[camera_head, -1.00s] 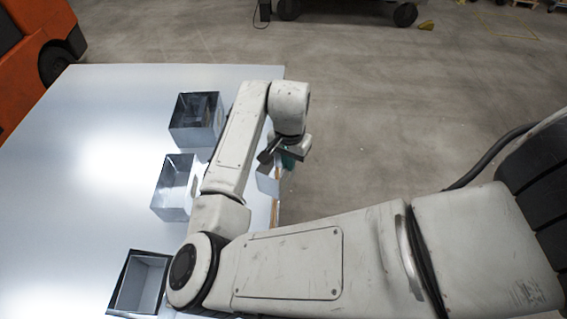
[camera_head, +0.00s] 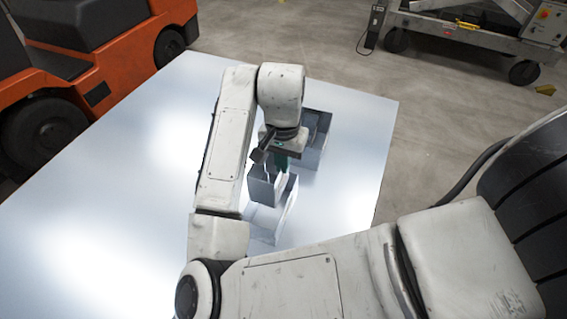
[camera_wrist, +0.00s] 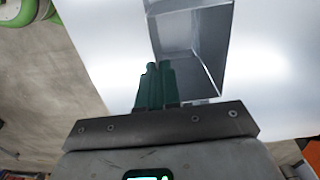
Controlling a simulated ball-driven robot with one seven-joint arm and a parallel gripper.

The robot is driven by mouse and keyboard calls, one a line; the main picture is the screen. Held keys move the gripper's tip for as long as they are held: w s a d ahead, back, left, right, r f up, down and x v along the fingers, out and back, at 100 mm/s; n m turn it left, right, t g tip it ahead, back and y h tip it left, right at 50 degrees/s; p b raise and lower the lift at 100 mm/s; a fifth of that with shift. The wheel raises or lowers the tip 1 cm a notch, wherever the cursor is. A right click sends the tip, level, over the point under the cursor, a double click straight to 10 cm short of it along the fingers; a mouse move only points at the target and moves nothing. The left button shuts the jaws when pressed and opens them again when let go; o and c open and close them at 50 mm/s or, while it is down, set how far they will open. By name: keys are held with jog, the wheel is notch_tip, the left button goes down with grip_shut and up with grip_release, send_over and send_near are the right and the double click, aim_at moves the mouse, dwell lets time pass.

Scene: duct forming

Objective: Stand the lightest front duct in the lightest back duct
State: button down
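My gripper (camera_head: 279,158) has green fingers close together at the wall of a silvery, open-ended sheet-metal duct (camera_head: 261,189). It holds this duct above the table, and the duct also fills the upper middle of the wrist view (camera_wrist: 196,38). A second duct (camera_head: 313,157), with a dark inner side, stands on the table behind and right of the gripper, partly covered by the wrist. A pale third duct (camera_head: 262,226) stands below the held one in the picture, partly hidden by it and my arm. Whether the held duct touches it is unclear.
The shiny pale table (camera_head: 120,190) is bare on the left, with its right edge just beyond the ducts. An orange vehicle (camera_head: 75,85) stands past the far left edge. A grey wheeled cart (camera_head: 470,40) stands on the floor at back right.

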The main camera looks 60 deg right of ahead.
aim_at(284, 185)
jog(key=shift+f+b, duration=3.6)
jog(key=shift+f, duration=1.1)
jog(key=c, duration=1.8)
grip_release()
jog(key=o, duration=0.5)
notch_tip(284, 185, up, 7)
jog(key=p, duration=0.6)
jog(key=shift+r, duration=0.1)
jog(key=shift+s, duration=0.15)
